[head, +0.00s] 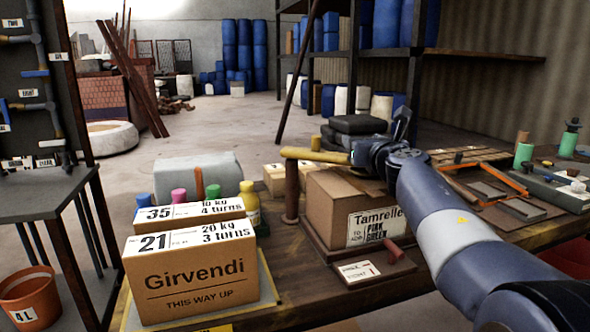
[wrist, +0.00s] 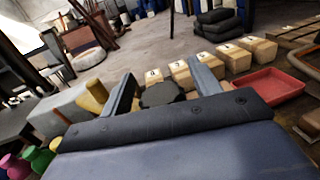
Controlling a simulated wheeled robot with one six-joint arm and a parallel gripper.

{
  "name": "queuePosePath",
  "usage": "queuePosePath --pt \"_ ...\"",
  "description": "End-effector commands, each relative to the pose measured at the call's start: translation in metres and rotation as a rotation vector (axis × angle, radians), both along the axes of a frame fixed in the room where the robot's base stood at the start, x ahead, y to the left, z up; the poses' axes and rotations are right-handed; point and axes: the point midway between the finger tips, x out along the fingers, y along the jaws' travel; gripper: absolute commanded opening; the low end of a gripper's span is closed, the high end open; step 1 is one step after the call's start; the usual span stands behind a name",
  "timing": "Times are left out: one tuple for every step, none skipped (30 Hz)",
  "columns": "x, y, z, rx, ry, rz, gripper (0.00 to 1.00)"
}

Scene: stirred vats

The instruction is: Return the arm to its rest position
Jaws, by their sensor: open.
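My gripper (head: 402,122) is at the end of my arm, above and behind the Tamrelle box (head: 334,208) on the workbench. In the wrist view my gripper (wrist: 160,72) shows two dark fingers spread apart with nothing held between them. A dark round object (wrist: 161,94) shows beyond the gap, apart from the fingers as far as I can tell. In the head view the fingers are small and partly hidden by the wrist.
Girvendi box (head: 195,273) stands at the bench's front left. A yellow-topped pipe post (head: 291,190) stands just left of the Tamrelle box. Several small boxes (wrist: 228,57) and a red tray (wrist: 268,86) lie beyond the fingers. A dark shelf rack (head: 412,75) stands behind.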

Motion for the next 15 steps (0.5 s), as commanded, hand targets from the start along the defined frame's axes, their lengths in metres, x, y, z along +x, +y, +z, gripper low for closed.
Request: queuePosePath --pt "-0.0002 0.0009 0.0025 0.000 0.000 -0.020 0.59" --pt "-0.0002 0.0010 0.0025 0.000 0.000 -0.034 0.59" --pt "-0.0005 0.0008 0.0024 0.000 0.000 -0.053 0.59" --pt "-0.0003 0.0002 0.0027 0.000 0.000 -0.068 0.59" --pt "-0.0001 0.0000 0.0029 0.000 0.000 -0.082 0.59" --pt "0.0000 -0.0001 0.0030 0.000 0.000 -0.100 0.59" --pt "0.0000 -0.0002 0.0031 0.000 0.000 -0.114 0.59" --pt "0.0000 -0.0007 0.0031 0.000 -0.001 -0.129 0.59" --pt "-0.0002 -0.0012 0.0030 0.000 -0.001 -0.148 0.59" --pt "0.0001 -0.0012 0.0030 0.000 0.000 -0.161 0.59" --pt "0.0003 -0.0013 0.0030 0.001 0.000 -0.175 0.59" --pt "0.0003 -0.0018 0.0030 0.001 0.000 -0.195 0.59" --pt "0.0003 -0.0022 0.0031 0.000 0.000 -0.209 0.59" --pt "0.0002 -0.0022 0.0032 0.000 -0.001 -0.222 0.59" --pt "-0.0001 -0.0022 0.0032 0.000 -0.001 -0.241 0.59"
